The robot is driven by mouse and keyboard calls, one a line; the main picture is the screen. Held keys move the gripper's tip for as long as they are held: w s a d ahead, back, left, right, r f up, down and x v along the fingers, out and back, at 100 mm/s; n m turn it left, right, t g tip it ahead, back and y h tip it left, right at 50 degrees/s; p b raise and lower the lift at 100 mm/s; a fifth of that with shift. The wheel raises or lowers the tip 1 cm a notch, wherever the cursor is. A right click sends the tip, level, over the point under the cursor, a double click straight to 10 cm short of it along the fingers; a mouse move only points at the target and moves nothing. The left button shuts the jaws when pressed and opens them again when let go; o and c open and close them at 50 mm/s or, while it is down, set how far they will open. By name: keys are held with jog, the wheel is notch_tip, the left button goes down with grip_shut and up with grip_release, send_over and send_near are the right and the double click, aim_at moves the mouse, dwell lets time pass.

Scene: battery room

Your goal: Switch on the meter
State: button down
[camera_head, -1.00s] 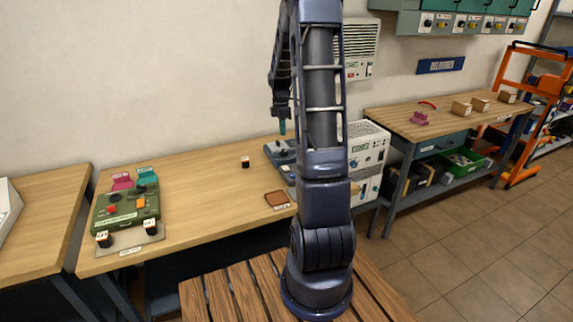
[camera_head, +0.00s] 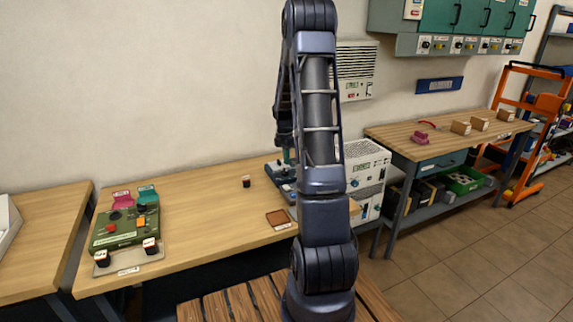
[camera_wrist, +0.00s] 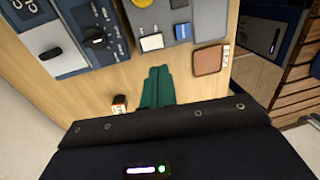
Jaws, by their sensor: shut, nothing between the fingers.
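A blue-grey device, which looks like the meter (camera_head: 281,174), sits at the right end of the long bench, partly hidden by my arm. In the wrist view a blue-and-grey panel with black knobs (camera_wrist: 75,35) is at upper left. Beside it is a grey panel (camera_wrist: 185,35) with a yellow round part, a white button and a blue button. I cannot tell which control is the power switch. My gripper (camera_wrist: 157,85) has teal fingers, shut and empty, below the grey panel in the picture. In the head view the gripper (camera_head: 287,156) is over the blue-grey device, mostly behind my arm.
A brown square pad (camera_head: 278,219) and a small dark-and-white block (camera_head: 246,182) lie on the bench (camera_head: 205,215). A green box with buttons (camera_head: 124,229) stands at left. White cabinets (camera_head: 366,178) are right of my arm. The middle of the bench is clear.

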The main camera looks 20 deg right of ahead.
aim_at(288, 189)
jog(key=f, duration=0.4)
jog(key=s+f, duration=0.1)
jog(key=f, duration=0.7)
jog(key=shift+s, duration=0.2)
jog(key=shift+s+f, duration=0.15)
jog(key=shift+w+r, duration=0.3)
jog(key=shift+w, duration=0.5)
notch_tip(288, 189, up, 14)
jog(key=s, duration=0.1)
jog(key=shift+s, duration=0.35)
dwell(0.4)
